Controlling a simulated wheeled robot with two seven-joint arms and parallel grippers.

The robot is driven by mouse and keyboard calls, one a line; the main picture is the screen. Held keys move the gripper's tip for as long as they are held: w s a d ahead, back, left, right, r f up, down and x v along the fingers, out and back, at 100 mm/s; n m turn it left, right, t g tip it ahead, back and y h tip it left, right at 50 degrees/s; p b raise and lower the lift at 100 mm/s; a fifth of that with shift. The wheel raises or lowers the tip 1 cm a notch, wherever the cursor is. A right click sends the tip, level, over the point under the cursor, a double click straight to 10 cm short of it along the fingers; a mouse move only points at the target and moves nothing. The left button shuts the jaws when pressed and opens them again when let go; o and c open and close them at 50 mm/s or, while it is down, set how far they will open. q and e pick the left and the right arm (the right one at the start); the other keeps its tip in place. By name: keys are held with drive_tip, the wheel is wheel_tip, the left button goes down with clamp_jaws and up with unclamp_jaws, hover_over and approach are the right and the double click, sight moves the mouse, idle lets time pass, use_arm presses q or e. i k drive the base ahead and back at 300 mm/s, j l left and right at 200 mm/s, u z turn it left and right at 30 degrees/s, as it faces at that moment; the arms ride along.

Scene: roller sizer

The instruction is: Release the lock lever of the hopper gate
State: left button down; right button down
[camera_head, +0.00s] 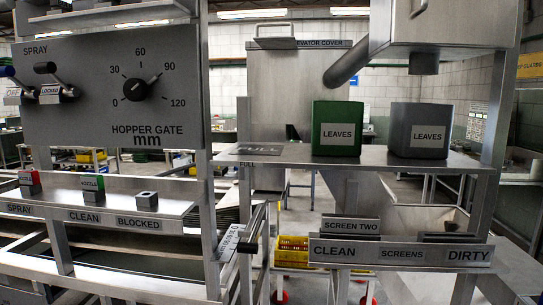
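The hopper gate dial (135,88), a black knob on a grey panel (115,45), is marked 0 to 120 mm. Neither of my grippers shows in the head view.
Below the panel, a shelf (165,203) holds small blocks, labelled SPRAY, CLEAN and BLOCKED. To the right, a green LEAVES bin (338,129) and a grey LEAVES bin (418,130) stand on another shelf (285,155). A screen rack (400,252) and a yellow crate (291,252) are lower.

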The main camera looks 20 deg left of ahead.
sight(50, 68)
drive_tip(key=u, duration=1.95)
drive_tip(key=i+j+z, duration=0.1)
drive_tip(key=j, duration=0.55)
drive_tip(key=i+j, duration=0.2)
drive_tip(key=j, duration=0.4)
drive_tip(key=i+j+z, duration=0.15)
drive_tip(key=j, duration=0.5)
drive_tip(key=i+j, duration=0.1)
drive_tip(key=j, duration=0.55)
drive_tip(key=i+j+z, duration=0.15)
drive_tip(key=j, duration=0.5)
